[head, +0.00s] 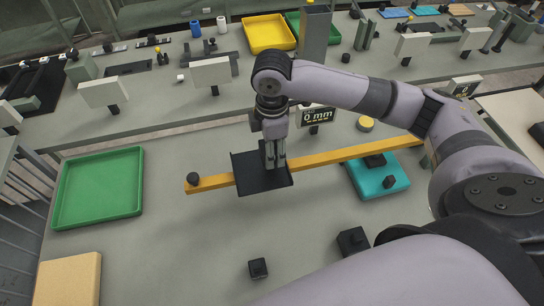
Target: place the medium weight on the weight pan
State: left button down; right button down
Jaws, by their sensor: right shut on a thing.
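The weight pan (246,182) is a black tray at the left part of a long yellow beam (330,156). My right gripper (275,163) points down over the pan, its fingers close together. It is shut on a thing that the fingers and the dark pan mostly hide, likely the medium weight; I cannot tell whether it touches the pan. A smaller black weight (258,268) and a larger black weight (352,241) stand on the table in front. My left gripper is not in view.
A green tray (98,188) lies at left and a tan block (68,280) at front left. A "0 mm" display (318,116) stands behind the beam.

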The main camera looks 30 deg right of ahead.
jog(key=shift+f, duration=1.95)
jog(key=c, duration=0.8)
grip_release()
jog(key=shift+s+f, duration=0.1)
jog(key=shift+f, duration=0.05)
jog(key=shift+c, duration=0.2)
notch_tip(320, 180, up, 12)
jog(key=shift+r+b, duration=0.15)
jog(key=shift+b, duration=0.45)
